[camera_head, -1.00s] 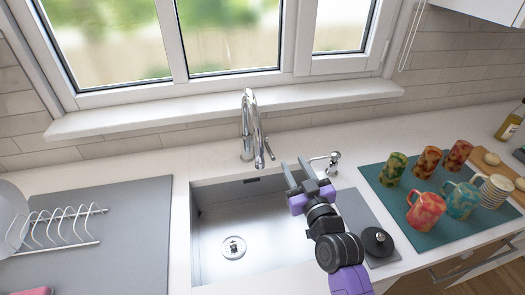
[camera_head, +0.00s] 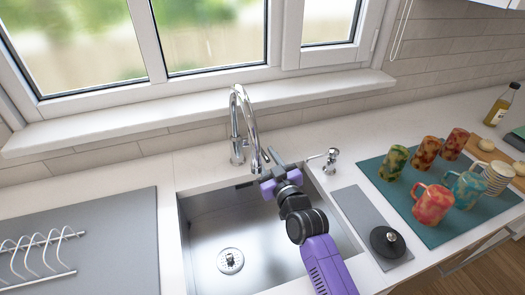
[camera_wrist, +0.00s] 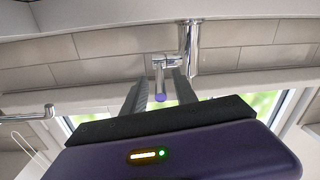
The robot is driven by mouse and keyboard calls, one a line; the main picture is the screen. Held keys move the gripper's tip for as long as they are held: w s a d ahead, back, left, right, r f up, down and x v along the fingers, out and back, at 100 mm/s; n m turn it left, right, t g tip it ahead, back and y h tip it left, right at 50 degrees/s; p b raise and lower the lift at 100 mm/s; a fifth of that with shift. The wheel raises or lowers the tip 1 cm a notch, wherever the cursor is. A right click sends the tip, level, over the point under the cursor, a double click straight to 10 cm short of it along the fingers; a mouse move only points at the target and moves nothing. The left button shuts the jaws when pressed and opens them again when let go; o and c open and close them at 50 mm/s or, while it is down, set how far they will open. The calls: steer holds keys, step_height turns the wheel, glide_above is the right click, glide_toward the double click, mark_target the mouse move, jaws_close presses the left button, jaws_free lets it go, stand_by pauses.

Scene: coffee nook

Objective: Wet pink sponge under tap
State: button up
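The chrome tap (camera_head: 236,118) stands behind the sink (camera_head: 200,225), with its lever (camera_head: 264,155) on its right side. No water shows from its spout. My gripper (camera_head: 256,167) is over the back of the sink, close to the lever. In the wrist view, the view is upside down and my gripper (camera_wrist: 159,82) is open, with the tap lever (camera_wrist: 160,88) between its two fingers. I cannot tell whether a finger touches it. The pink sponge is not in view now.
A grey mat (camera_head: 110,230) with a wire rack (camera_head: 35,255) lies left of the sink. A soap dispenser (camera_head: 330,160) stands behind right. A black round thing (camera_head: 386,242) is on a grey board. Several mugs stand on a teal mat (camera_head: 408,208) further right.

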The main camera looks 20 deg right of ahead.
steer(key=shift+w, duration=0.95)
jaws_close()
stand_by(0.8)
